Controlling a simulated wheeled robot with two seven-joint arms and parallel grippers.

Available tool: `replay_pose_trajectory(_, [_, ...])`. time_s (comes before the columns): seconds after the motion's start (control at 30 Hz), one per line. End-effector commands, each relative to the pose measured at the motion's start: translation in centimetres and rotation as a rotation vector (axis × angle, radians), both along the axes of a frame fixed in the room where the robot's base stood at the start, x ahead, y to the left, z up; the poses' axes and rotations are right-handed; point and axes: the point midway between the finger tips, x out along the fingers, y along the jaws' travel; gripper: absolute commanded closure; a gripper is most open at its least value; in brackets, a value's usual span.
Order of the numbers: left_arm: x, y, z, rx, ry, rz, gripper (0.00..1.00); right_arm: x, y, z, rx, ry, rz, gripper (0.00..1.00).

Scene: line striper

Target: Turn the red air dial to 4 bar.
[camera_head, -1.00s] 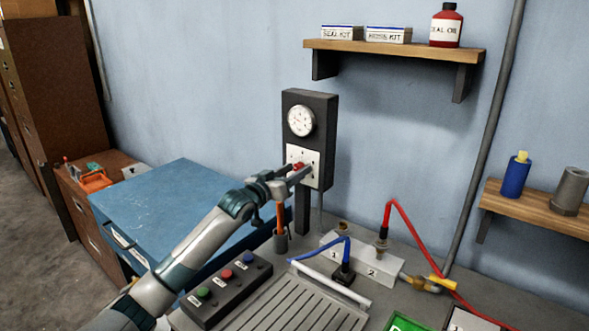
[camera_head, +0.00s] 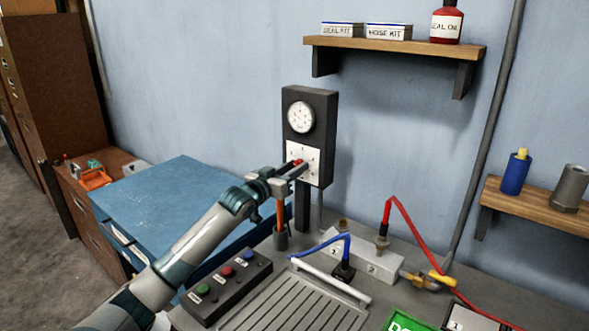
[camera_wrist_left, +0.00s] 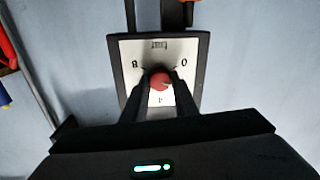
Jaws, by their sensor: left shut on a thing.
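The red air dial (camera_wrist_left: 159,80) sits in the middle of a white scale plate (camera_wrist_left: 184,97) with numbers on it. In the head view the dial (camera_head: 297,162) is mostly covered by my gripper, on the dark panel (camera_head: 322,104) below a round white gauge (camera_head: 300,117). My left gripper (camera_head: 289,172) reaches the plate from the left. In the wrist view its two fingers (camera_wrist_left: 160,84) are shut on the dial, one on each side. The dial's pointer and the gauge reading are too small to tell. My right gripper is out of view.
A button box (camera_head: 228,288) with green, red and blue buttons stands on the bench in front. A blue cabinet (camera_head: 180,210) is at the left. A white block (camera_head: 365,262) with blue and red hoses is right of the panel's post. A shelf (camera_head: 395,47) hangs above.

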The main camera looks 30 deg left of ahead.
Motion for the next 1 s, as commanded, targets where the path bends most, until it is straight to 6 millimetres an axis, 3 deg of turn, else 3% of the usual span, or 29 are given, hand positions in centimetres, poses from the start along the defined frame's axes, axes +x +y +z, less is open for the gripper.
replay_pose_trajectory(0.27, [0.00,0.04,-0.08,0.178,-0.013,0.000,0.96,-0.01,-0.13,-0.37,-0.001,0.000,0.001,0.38])
replay_pose_trajectory(1.0, [0.00,0.06,-0.02,0.868,-0.068,0.000,0.96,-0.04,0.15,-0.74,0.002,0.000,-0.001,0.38])
